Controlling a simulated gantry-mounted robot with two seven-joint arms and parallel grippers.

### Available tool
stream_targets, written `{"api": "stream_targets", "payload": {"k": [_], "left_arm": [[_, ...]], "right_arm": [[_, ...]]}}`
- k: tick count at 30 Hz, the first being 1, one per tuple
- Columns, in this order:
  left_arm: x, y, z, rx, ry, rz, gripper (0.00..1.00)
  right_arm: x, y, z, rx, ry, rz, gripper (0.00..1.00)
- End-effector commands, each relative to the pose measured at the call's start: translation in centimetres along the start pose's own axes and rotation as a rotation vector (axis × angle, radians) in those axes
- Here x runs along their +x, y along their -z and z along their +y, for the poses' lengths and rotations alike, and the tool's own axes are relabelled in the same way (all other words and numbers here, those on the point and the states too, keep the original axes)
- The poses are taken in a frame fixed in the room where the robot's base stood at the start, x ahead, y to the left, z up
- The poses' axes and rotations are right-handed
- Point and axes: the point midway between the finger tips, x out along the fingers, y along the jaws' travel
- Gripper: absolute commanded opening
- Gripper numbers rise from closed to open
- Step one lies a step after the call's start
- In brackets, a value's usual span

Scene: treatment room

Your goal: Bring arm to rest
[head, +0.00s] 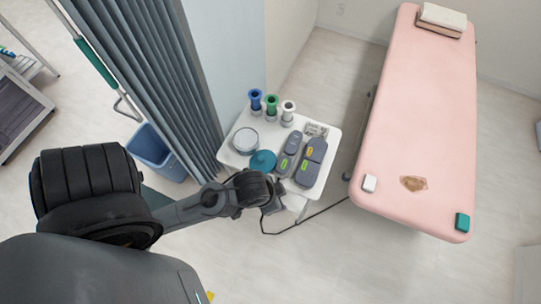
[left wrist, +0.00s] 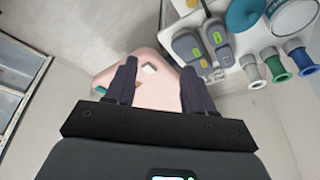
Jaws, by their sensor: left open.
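My left arm reaches in from the left in the head view. Its gripper (head: 273,204) is at the front edge of the small white table (head: 232,158), partly hidden by the wrist. In the left wrist view the two dark fingers of the left gripper (left wrist: 160,80) stand apart with nothing held between them. Beyond them shows the pink treatment bed (left wrist: 150,95) with a small white block (left wrist: 149,68). My right gripper is in neither view.
The table bears dark handheld devices (head: 310,160), a teal round item (head: 263,162), a round tin (head: 246,139) and blue, green and white holders. A curtain (head: 150,75) and blue bin (head: 158,152) stand left. The floor between table and bed is clear except a black cable.

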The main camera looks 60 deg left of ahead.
Motion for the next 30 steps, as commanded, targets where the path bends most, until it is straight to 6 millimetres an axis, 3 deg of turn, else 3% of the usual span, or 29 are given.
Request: {"api": "stream_targets", "payload": {"k": [5,17,23,30], "left_arm": [[-0.9,-1.4,-0.3,-0.001,-0.009,-0.037,0.54],[-1.4,-1.2,-0.4,0.003,-0.01,-0.038,0.54],[-4.4,-0.1,-0.5,0.003,-0.01,-0.038,0.54],[-10.5,2.1,-0.8,0.003,-0.01,-0.037,0.54]], "right_arm": [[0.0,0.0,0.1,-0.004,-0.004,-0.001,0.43],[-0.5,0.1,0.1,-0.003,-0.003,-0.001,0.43],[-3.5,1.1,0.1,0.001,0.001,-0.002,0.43],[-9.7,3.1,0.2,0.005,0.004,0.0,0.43]]}}
